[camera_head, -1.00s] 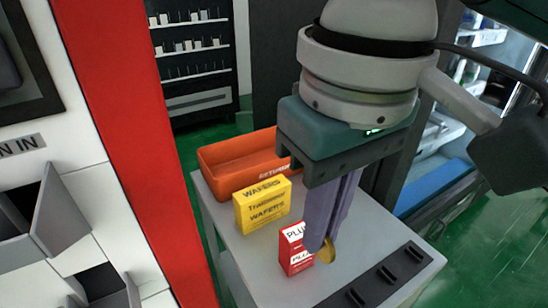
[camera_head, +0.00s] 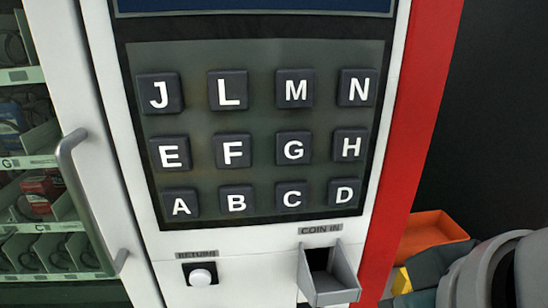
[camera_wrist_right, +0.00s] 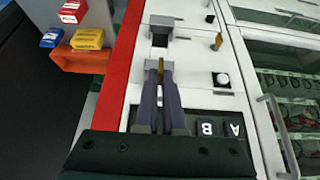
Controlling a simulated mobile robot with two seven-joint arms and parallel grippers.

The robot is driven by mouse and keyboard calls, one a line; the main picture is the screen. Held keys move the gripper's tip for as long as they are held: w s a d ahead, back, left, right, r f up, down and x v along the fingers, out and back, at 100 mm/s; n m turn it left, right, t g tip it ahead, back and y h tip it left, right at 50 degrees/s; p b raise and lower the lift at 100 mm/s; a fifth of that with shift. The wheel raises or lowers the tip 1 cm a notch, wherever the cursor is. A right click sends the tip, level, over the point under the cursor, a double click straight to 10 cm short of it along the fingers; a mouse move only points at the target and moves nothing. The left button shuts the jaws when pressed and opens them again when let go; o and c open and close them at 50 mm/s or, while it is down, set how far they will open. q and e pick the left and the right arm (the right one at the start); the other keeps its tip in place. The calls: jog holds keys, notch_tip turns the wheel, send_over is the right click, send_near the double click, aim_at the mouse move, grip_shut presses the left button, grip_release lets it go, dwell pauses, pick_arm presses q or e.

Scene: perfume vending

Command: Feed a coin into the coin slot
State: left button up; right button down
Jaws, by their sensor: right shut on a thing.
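The coin slot (camera_head: 320,262) is a dark opening in a grey angled chute below the "COIN IN" label on the white machine front. The coin appears apart from the slot. In the head view only grey and dark parts of my right arm show at the lower right; its fingers are out of frame. My left gripper is not in view.
A black keypad (camera_head: 260,130) with letter buttons is above the slot, and a white return button (camera_head: 200,277) is to its left. A door handle (camera_head: 85,205) sticks out further left. An orange tray (camera_head: 432,231) and a yellow box (camera_head: 402,281) are beyond the red edge (camera_head: 420,110).

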jog(key=w+f+b, duration=0.1)
jog(key=w+b, duration=0.2)
jog(key=w+f+b, duration=0.1)
jog(key=w+b, duration=0.1)
jog(key=w, duration=0.1)
jog(key=w+f+b, duration=0.1)
jog(key=w+b, duration=0.2)
jog(key=shift+w+a+f+b, duration=0.15)
jog(key=shift+w+f+b, duration=0.15)
jog(key=shift+w, duration=0.1)
jog(key=shift+w+f, duration=0.15)
jog(key=shift+w, duration=0.15)
jog(key=shift+w+f+b, duration=0.3)
jog(key=shift+w+f, duration=0.6)
jog(key=shift+w, duration=0.05)
jog(key=c, duration=0.9)
grip_release()
jog(key=shift+c, duration=0.2)
